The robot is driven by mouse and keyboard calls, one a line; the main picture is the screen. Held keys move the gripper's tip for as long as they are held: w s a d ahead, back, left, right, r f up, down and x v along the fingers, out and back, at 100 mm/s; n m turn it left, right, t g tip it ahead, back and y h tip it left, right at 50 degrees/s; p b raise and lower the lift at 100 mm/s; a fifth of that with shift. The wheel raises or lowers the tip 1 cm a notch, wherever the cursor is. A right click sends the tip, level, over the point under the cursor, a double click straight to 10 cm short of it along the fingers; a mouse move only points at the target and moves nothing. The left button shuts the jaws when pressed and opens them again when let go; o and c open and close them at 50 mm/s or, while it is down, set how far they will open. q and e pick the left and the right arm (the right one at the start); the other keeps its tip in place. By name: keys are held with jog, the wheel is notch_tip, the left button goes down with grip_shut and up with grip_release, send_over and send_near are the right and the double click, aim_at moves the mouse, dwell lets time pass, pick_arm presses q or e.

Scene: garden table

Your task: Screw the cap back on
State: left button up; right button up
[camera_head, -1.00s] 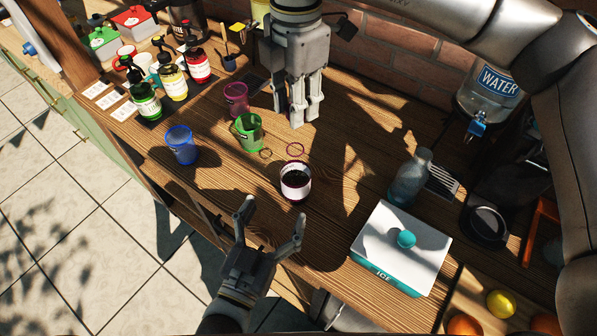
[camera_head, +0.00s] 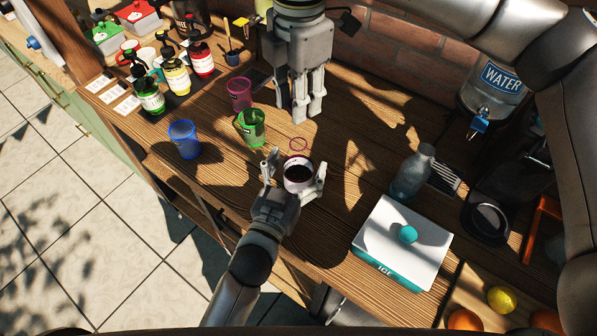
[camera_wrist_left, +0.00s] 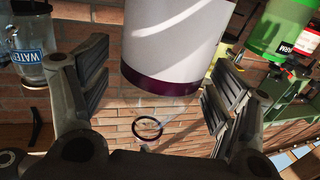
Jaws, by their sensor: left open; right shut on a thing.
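A thin reddish ring (camera_head: 299,145) shows just beyond the cup; a dark ring (camera_wrist_left: 147,128) with faint clear edges shows near the rim in the wrist view. I cannot make out a cap for certain.
Green (camera_head: 251,127), blue (camera_head: 185,140) and pink (camera_head: 239,94) cups stand to the left. A clear bottle (camera_head: 411,175) and a white ice box (camera_head: 420,235) stand to the right. Pump bottles (camera_head: 150,98) are at the upper left. A water dispenser (camera_head: 494,92) is at the back right.

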pick_arm(q)
jog(key=shift+w+d, duration=0.15)
jog(key=shift+w, duration=0.2)
pick_arm(e)
jog(key=shift+s, duration=0.1)
pick_arm(q)
jog(key=shift+s, duration=0.1)
jog(key=c, duration=1.5)
jog(key=shift+c, duration=0.2)
pick_arm(e)
jog(key=shift+f, duration=2.45)
jog(key=shift+f, duration=0.9)
jog(key=shift+f, duration=0.5)
